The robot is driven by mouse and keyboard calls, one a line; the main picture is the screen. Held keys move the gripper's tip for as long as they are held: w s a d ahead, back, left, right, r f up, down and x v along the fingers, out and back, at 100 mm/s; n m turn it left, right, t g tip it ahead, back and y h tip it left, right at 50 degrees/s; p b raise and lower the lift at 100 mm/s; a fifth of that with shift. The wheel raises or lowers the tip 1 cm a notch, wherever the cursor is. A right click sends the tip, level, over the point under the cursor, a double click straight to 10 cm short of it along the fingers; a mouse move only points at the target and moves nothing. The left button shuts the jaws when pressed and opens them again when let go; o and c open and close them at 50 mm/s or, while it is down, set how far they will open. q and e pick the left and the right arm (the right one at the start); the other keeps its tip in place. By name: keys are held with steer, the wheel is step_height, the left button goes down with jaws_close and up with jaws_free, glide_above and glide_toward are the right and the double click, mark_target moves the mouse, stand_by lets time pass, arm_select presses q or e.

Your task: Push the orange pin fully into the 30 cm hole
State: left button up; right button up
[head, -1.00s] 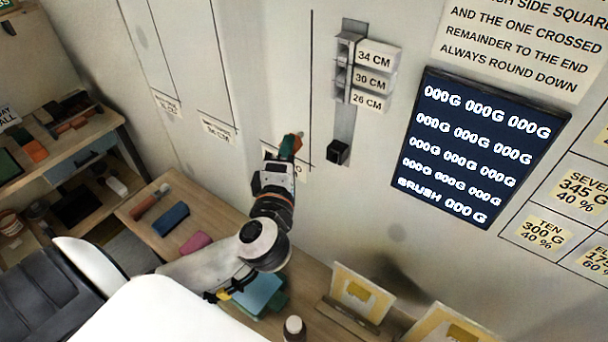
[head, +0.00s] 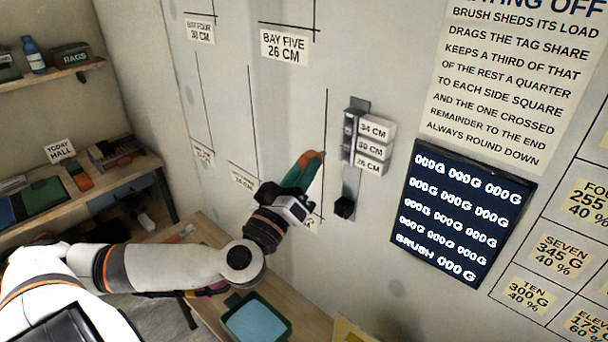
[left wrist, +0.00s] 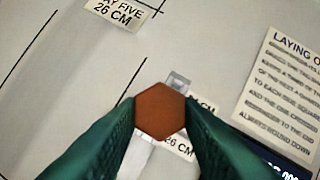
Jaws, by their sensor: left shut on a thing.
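My left gripper (head: 308,168) has green fingers and is shut on an orange pin (head: 316,156). In the left wrist view the pin's hexagonal end (left wrist: 160,111) sits between the two fingers. The upright metal strip (head: 353,150) on the wall is to the right of the gripper, with a gap in the head view. Its labels are 34 CM (head: 374,130), 30 CM (head: 371,149) and 26 CM (head: 368,167), top to bottom. The gripper is roughly level with the lower labels. The pin partly hides the strip in the wrist view. I cannot make out the holes clearly. My right gripper is not in view.
A dark block (head: 344,207) sits at the strip's foot. A dark display board (head: 457,215) hangs to the right. Below is a wooden bench with a green tray (head: 257,318). A side table (head: 120,178) and a shelf (head: 65,75) stand at the left.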

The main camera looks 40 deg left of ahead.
arm_select(q)
steer(key=w+p, duration=0.2)
steer(key=w, duration=0.1)
steer(key=shift+w+d+r+p, duration=0.1)
steer(key=shift+d+r+p, duration=0.1)
steer(key=shift+d+p, duration=0.2)
steer(key=shift+w+d+f+p, duration=0.1)
steer(key=shift+w+p, duration=0.35)
steer(key=shift+w, duration=0.7)
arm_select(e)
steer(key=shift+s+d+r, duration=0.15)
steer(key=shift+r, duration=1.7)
